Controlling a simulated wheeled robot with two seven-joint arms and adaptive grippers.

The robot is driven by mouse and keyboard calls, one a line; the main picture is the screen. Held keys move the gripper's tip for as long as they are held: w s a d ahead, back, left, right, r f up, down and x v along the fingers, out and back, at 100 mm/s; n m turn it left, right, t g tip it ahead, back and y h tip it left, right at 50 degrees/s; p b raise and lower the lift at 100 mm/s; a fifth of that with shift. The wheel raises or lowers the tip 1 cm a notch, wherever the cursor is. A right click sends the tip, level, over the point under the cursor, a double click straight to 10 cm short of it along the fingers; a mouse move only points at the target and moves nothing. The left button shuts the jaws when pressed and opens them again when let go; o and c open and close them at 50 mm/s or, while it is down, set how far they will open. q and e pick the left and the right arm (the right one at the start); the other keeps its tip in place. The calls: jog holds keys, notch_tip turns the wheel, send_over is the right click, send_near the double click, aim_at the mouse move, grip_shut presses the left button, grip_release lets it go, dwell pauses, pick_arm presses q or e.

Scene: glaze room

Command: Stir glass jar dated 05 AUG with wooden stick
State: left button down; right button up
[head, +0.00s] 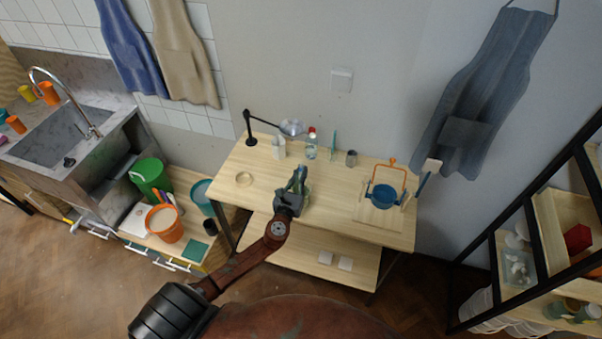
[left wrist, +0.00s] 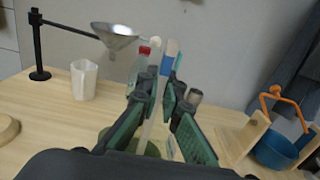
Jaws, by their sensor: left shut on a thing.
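My left gripper (head: 298,178) is over the front middle of the wooden workbench (head: 340,226). In the left wrist view its green-padded fingers (left wrist: 160,100) are shut on a slim pale stick (left wrist: 152,118), taken to be the wooden stick, which stands nearly upright. A round greenish glass jar (left wrist: 151,148) shows below and between the fingers, mostly hidden by them; its edge also shows beside the gripper in the head view (head: 308,197). No date label can be read. Whether the stick's lower end is inside the jar cannot be told. My right gripper is not in view.
Behind stand a black stand with a metal funnel (left wrist: 115,36), a white pitcher (left wrist: 84,80), a red-capped bottle (head: 311,146) and a small metal cup (head: 351,158). A blue pot in an orange-handled frame (head: 384,194) sits right. A wooden ring (head: 244,179) lies left.

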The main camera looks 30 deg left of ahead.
aim_at(301, 166)
pick_arm(q)
jog(key=shift+r+p, duration=1.55)
jog(key=shift+r, duration=0.3)
notch_tip(301, 166, up, 8)
jog(key=p, duration=0.7)
jog(key=shift+f, duration=0.25)
jog(key=shift+r, duration=0.1)
